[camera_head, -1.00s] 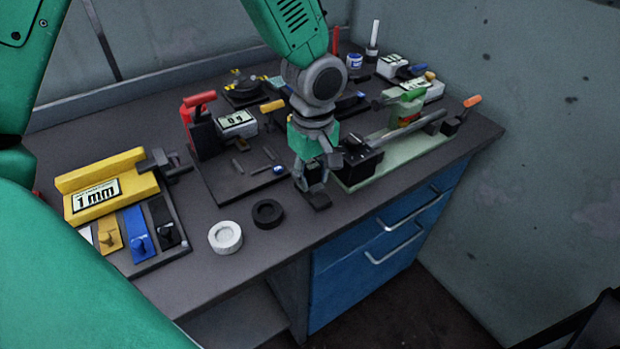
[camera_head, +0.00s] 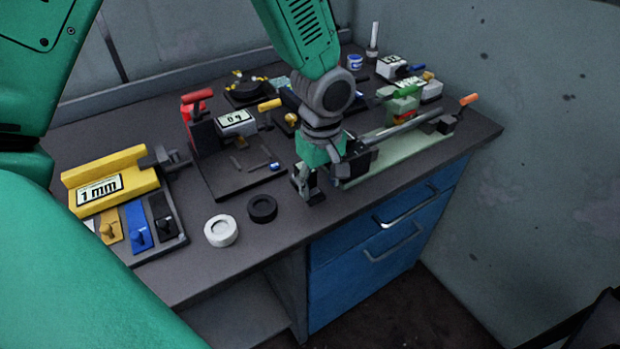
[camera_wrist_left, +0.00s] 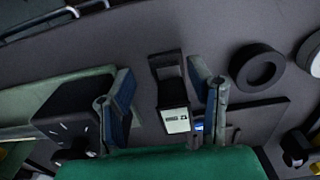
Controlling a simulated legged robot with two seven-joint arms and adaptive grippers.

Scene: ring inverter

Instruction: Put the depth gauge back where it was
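The depth gauge (camera_wrist_left: 172,95), a black piece with a small white display, is between the two fingers of my left gripper in the left wrist view. My left gripper (camera_wrist_left: 163,92) is open, with a finger on each side of the gauge; the right-hand finger is closer to it. In the head view my left gripper (camera_head: 308,186) is low over the front of the bench, beside the green-based device. There the gauge is mostly hidden by the fingers. I cannot tell whether the gauge touches the bench top. My right gripper is not in view.
A black ring (camera_head: 262,208) and a white ring (camera_head: 221,231) lie left of the gripper. A dark plate with a red-handled device (camera_head: 205,135) stands behind them. A pale green base (camera_head: 400,155) with a bar is close on the right. The bench's front edge is near.

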